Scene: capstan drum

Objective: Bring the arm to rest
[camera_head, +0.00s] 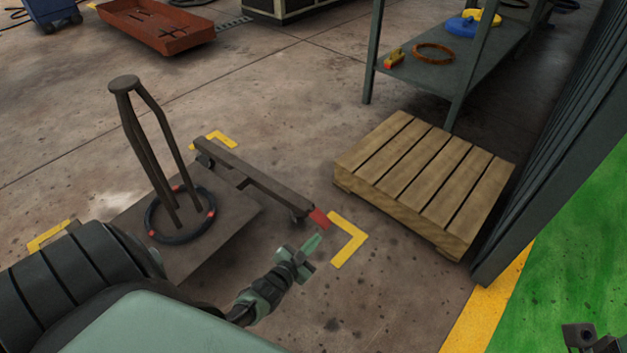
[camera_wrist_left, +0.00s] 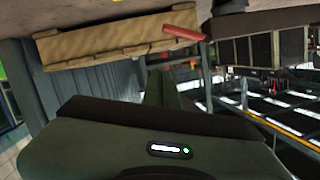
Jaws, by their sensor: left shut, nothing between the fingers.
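My left arm reaches in from the lower left of the head view. Its gripper (camera_head: 312,243) is shut and empty, just below and apart from the red tip (camera_head: 318,218) of a dark bar (camera_head: 255,178). The bar lies beside a floor plate (camera_head: 235,213) carrying a dark ring (camera_head: 158,232) with red marks and a tall, legged post (camera_head: 125,85). In the left wrist view the closed fingers (camera_wrist_left: 165,90) point at the scene, with the red tip (camera_wrist_left: 184,33) above them. A dark piece at the lower right corner (camera_head: 580,337) may be my right gripper; its jaws are unclear.
A wooden pallet (camera_head: 425,180) lies right of the bar. A metal table (camera_head: 440,80) with rings and a blue item stands behind it. A dark ribbed wall (camera_head: 560,150) bounds the right. Yellow corner marks (camera_head: 348,240) are on the floor. Open floor lies below the pallet.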

